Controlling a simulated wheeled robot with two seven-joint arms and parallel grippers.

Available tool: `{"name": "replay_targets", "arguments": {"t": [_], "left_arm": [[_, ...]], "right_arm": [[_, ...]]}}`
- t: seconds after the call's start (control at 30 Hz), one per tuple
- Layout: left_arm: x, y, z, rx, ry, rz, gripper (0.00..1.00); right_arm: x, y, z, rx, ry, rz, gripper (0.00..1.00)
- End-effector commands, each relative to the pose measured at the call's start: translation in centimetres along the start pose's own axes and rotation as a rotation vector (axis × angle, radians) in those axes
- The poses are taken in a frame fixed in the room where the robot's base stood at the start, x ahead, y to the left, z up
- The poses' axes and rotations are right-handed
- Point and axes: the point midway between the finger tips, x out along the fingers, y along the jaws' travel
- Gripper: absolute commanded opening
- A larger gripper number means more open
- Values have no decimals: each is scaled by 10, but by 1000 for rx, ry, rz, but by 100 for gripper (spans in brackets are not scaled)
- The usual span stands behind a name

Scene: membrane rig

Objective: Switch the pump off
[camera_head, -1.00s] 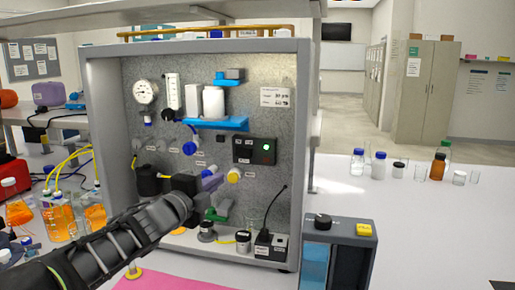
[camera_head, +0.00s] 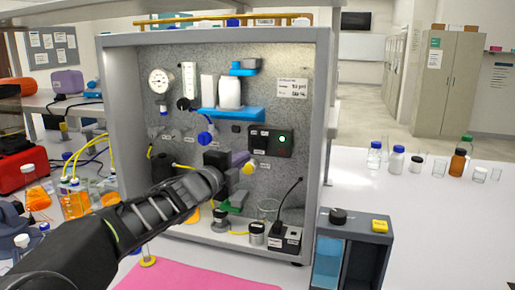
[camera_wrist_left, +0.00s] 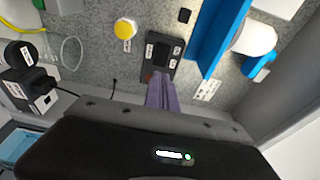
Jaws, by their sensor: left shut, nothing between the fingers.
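I cannot tell which part is the pump's switch. My left gripper (camera_head: 241,158) has purple fingers, shut and empty, just left of and below the box in the head view. In the left wrist view the fingertips (camera_wrist_left: 160,80) overlap the box's lower edge, and I cannot tell whether they touch. The gripper hides part of the box there. My right gripper is not in view.
The rig's side walls (camera_head: 316,150) flank the panel. A black socket block (camera_head: 284,240) stands at the rig's base.

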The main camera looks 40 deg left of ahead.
Motion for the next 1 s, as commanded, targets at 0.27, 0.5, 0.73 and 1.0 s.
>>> {"name": "replay_targets", "arguments": {"t": [0.27, 0.5, 0.73, 1.0], "left_arm": [[57, -1, 0, -2, 0, 2, 0], [83, 0, 0, 0, -1, 1, 0], [86, 0, 0, 0, -1, 0, 0], [93, 3, -4, 1, 3, -2, 0]], "right_arm": [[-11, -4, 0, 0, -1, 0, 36], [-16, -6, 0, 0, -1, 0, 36], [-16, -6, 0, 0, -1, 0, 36], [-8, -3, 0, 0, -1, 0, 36]]}}
